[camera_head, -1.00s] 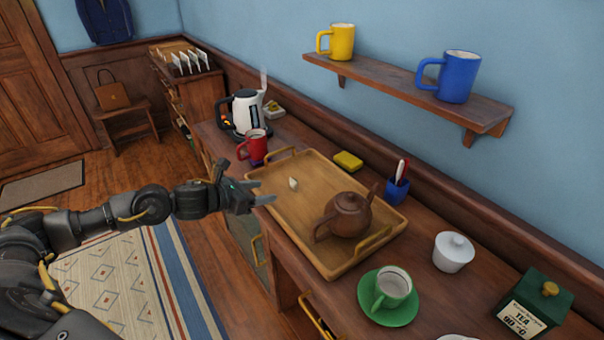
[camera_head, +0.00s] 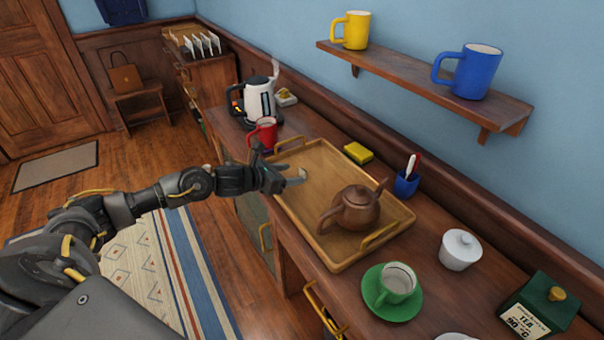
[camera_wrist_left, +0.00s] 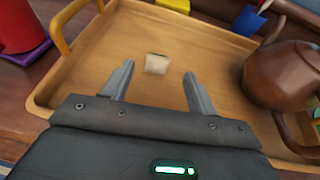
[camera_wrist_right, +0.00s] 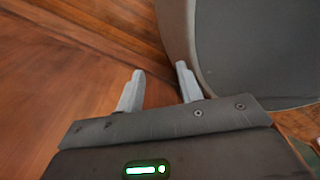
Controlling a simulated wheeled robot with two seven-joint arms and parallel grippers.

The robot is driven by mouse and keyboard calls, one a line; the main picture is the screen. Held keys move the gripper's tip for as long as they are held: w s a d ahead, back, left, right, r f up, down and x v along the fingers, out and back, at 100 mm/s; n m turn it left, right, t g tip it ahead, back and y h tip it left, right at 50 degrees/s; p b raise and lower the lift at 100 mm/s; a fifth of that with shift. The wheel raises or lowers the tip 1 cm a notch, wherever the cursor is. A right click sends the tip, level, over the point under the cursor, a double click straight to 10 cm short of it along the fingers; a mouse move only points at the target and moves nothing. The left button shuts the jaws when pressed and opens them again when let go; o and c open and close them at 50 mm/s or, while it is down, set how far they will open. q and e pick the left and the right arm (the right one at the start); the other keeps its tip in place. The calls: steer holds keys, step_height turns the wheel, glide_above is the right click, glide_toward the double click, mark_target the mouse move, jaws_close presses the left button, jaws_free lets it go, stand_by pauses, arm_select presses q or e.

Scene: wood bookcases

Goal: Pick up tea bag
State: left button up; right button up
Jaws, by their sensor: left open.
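The small pale tea bag (camera_head: 302,173) lies on the floor of the wooden tray (camera_head: 333,264), toward its far left part. My left gripper (camera_head: 295,175) is open, with its fingertips over the tray beside the tea bag. In the left wrist view the tea bag (camera_wrist_left: 156,64) shows between and just beyond the two open fingertips (camera_wrist_left: 158,70), with nothing held. My right gripper (camera_wrist_right: 160,70) shows only in its own wrist view, open and empty, away from the counter above wood flooring.
A brown teapot (camera_head: 357,208) stands on the tray, right of the tea bag. A red mug (camera_head: 265,132) stands past the tray's far left end. A yellow sponge (camera_head: 358,152) lies behind the tray. A green cup (camera_head: 397,283) stands at the front.

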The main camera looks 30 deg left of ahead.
mark_target(300, 170)
arm_select(q)
steer(key=x, duration=0.1)
steer(key=p+x, duration=0.1)
steer(key=x, duration=0.2)
steer(key=shift+w+r, duration=0.15)
steer(key=shift+r, duration=0.15)
steer(key=shift+w+f, duration=0.2)
steer(key=shift+w, duration=0.1)
steer(key=c, duration=1)
steer(key=shift+c, duration=0.2)
